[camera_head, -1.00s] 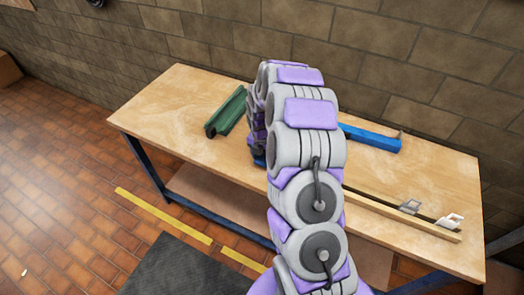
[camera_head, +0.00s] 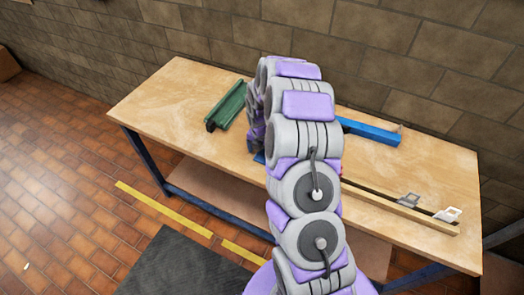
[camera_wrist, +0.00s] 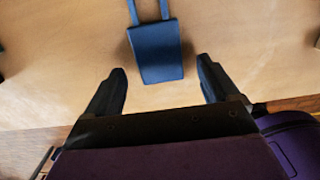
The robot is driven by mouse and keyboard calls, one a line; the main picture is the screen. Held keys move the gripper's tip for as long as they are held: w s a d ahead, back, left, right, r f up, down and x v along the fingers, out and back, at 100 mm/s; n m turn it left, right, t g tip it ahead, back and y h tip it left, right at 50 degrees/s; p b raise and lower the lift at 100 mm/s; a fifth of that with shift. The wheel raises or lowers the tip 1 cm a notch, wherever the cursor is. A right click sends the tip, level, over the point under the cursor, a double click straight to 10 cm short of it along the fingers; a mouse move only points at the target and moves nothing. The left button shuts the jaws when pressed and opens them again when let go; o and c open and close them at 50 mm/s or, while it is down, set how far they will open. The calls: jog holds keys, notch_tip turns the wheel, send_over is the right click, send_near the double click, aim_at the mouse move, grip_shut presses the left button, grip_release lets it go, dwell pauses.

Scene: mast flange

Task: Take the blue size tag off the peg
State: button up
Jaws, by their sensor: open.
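The blue size tag (camera_wrist: 156,52) shows in the wrist view as a flat blue plate with two thin bars running up out of the top edge. My gripper (camera_wrist: 161,66) is open, with one dark finger on each side of the tag's lower end and clear gaps between them. The fingers do not touch the tag. The peg cannot be made out in the wrist view. In the head view my arm hides the gripper and most of this area; a small blue patch (camera_head: 259,158) shows beside the arm, and I cannot tell whether it is the tag.
The wooden bench (camera_head: 180,100) stands against a block wall. A green channel piece (camera_head: 227,106) lies left of my arm and a blue bar (camera_head: 369,130) right of it. A wooden rail (camera_head: 420,213) near the front edge carries a grey tag (camera_head: 408,199) and a white tag (camera_head: 447,214).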

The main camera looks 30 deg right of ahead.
jog(key=shift+r, duration=0.1)
notch_tip(320, 180, up, 17)
jog(key=p, duration=0.2)
jog(key=shift+s+a+p, duration=0.2)
jog(key=shift+a+p, duration=0.1)
jog(key=shift+p, duration=0.05)
dwell(0.4)
jog(key=s+a+r+m, duration=0.5)
jog(key=s, duration=0.2)
jog(key=s+a+r+m, duration=0.5)
jog(key=s, duration=0.2)
jog(key=s+a+r+m+g, duration=0.1)
jog(key=s+m, duration=0.6)
jog(key=s, duration=0.4)
jog(key=s+a+m+g, duration=0.1)
jog(key=s+a+m, duration=0.1)
jog(key=s+m, duration=0.6)
jog(key=s, duration=0.4)
jog(key=shift+s+a+r+m, duration=0.25)
jog(key=shift+s+r+m, duration=0.05)
jog(key=shift+r, duration=0.05)
